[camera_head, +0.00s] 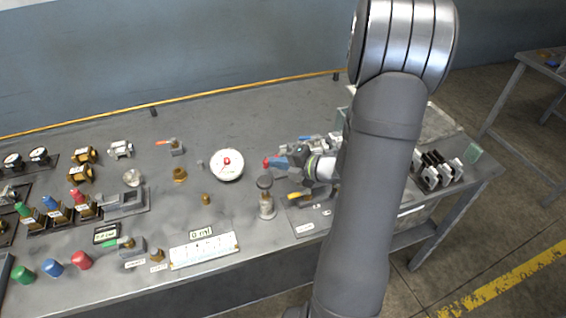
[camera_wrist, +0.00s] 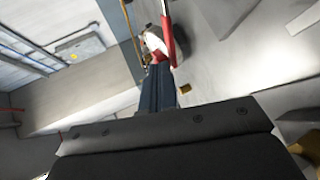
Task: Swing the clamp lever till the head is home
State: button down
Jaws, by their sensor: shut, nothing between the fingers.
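My gripper (camera_head: 278,162) reaches left from the arm above the right half of the bench. Its blue fingers are shut and empty. In the wrist view the fingers (camera_wrist: 158,85) point up the picture. A red bar (camera_wrist: 168,35) lies at or just beyond their tips; I cannot tell whether they touch. In the head view a fixture plate (camera_head: 308,226) sits below and right of the gripper, with a yellow handle (camera_head: 297,196) on it. I cannot tell surely which part is the clamp lever. My gripper and arm hide part of the fixture, and the clamp head is not clear.
A dark-capped metal post (camera_head: 267,207) stands close below the fingertips. A white dial (camera_head: 226,165) with a red centre lies to their left. A white scale strip (camera_head: 204,250) lies near the front edge. Several metal blocks (camera_head: 437,172) stand at right. Bare bench lies behind the dial.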

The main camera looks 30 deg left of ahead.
aim_at(265, 160)
jog(key=shift+s+a, duration=0.15)
jog(key=shift+a, duration=2.1)
jog(key=shift+w+t, duration=0.2)
jog(key=shift+t, duration=0.2)
jog(key=shift+m, duration=0.3)
